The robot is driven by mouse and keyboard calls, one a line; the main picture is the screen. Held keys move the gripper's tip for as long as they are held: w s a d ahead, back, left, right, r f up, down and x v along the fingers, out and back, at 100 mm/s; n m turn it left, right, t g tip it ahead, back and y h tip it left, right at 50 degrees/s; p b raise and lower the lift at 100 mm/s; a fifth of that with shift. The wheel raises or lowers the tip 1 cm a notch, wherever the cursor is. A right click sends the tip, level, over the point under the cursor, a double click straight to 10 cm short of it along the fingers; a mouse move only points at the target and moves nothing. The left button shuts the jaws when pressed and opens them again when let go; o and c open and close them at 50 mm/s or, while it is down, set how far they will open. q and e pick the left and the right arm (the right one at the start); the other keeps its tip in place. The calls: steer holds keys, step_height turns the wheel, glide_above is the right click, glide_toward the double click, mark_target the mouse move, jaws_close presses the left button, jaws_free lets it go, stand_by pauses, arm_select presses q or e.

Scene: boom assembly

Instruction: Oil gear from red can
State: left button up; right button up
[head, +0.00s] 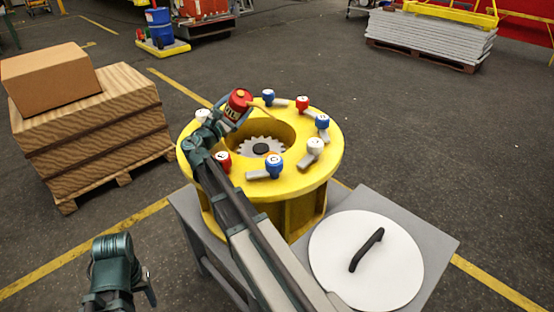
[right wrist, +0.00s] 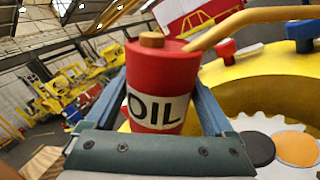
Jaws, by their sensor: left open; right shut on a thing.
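The red oil can (head: 238,101) is above the far left rim of the yellow ring housing (head: 185,156). It also fills the middle of the right wrist view (right wrist: 160,85), with its "OIL" label facing the camera and its spout pointing right. My right gripper (head: 232,113) is shut on the can. The grey toothed gear (head: 262,147) lies inside the housing's central opening, with a dark hub. In the right wrist view the gear (right wrist: 255,125) shows an orange-brown round patch (right wrist: 297,148) beside the hub. My left gripper (head: 148,285) is open and empty at the lower left, away from the housing.
Several blue, red and white capped handles (head: 274,165) stand around the housing's rim. A white round lid (head: 340,270) with a black handle lies on the grey table (head: 425,228). A cardboard box (head: 50,75) sits on a stacked pallet (head: 95,135) at left.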

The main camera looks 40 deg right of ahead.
steer(key=shift+w+f, duration=0.65)
steer(key=shift+f, duration=0.2)
steer(key=shift+w+d+r+n+y+p, duration=0.15)
steer(key=shift+r+n+y+p, duration=0.2)
steer(key=shift+n+p, duration=0.3)
steer(key=shift+w+n+p, duration=0.45)
steer(key=shift+n+p, duration=0.2)
steer(key=shift+p, duration=0.15)
steer(key=shift+w+r+n+y+p, duration=0.2)
steer(key=shift+n+y+p, duration=0.1)
steer(key=shift+p, duration=0.15)
steer(key=w+n+p, duration=0.1)
steer(key=p, duration=0.1)
steer(key=w+a+r+n+p, duration=0.1)
steer(key=n+p, duration=0.1)
steer(key=shift+w+r+y, duration=0.2)
steer(key=shift+w+y, duration=0.05)
steer(key=shift+s+r+n+p, duration=0.25)
steer(key=shift+r+n+p, duration=0.05)
steer(key=shift+n+p, duration=0.1)
steer(key=shift+s+d+r, duration=0.15)
steer(key=shift+s+r, duration=0.05)
steer(key=shift+s, duration=0.15)
arm_select(q)
step_height(320, 180, up, 6)
steer(key=w, duration=0.2)
steer(key=shift+w+a, duration=0.15)
arm_select(e)
steer(key=shift+s+d, duration=0.15)
steer(key=shift+s, duration=0.05)
